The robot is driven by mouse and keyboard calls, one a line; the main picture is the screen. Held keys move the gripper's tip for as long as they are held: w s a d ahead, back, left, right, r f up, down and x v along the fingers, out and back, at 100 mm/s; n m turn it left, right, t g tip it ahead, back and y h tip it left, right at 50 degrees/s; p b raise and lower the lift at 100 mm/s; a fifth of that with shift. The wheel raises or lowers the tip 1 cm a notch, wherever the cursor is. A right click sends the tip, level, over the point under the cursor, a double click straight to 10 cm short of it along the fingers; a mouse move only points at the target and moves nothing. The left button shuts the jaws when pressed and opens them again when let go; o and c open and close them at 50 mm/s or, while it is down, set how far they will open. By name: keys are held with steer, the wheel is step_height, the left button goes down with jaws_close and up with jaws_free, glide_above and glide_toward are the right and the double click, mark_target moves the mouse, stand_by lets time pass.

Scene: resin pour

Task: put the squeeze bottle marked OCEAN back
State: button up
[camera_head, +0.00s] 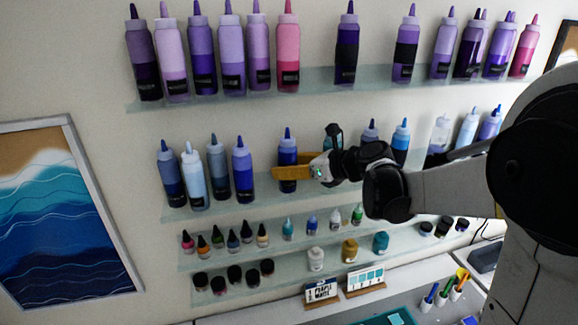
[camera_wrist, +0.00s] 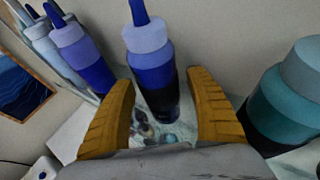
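A blue squeeze bottle (camera_head: 288,150) with a dark lower band stands upright on the second shelf (camera_head: 225,203). My gripper (camera_head: 285,174) is in front of it, with its yellow fingers across the bottle's lower part. In the wrist view the blue bottle (camera_wrist: 151,65) shows beyond and between the spread fingers (camera_wrist: 160,118), with a gap on each side. My gripper is open and holds nothing. No label can be read as OCEAN in either view, so I cannot tell which bottle bears that name.
A teal bottle (camera_wrist: 285,100) is close right of my fingers. Several blue bottles (camera_head: 242,170) stand to the left on the same shelf. Purple and pink bottles (camera_head: 232,55) fill the shelf above. Small paint bottles (camera_head: 232,240) and jars stand below.

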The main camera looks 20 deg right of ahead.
steer(key=shift+r, duration=0.2)
steer(key=b+v, duration=0.1)
steer(key=v, duration=1.1)
steer(key=s+a+f+n+g+h, duration=0.3)
steer(key=s+a+f+n, duration=0.5)
steer(key=n, duration=0.4)
steer(key=s+d+f+n+g+h, duration=0.1)
steer(key=s+f+n+h, duration=0.3)
steer(key=s+n, duration=0.8)
steer(key=f+n, duration=0.1)
steer(key=n, duration=0.4)
steer(key=shift+s+d+h, duration=0.2)
steer(key=shift+s+h, duration=0.1)
steer(key=shift+s, duration=0.1)
steer(key=shift+d+f, duration=0.1)
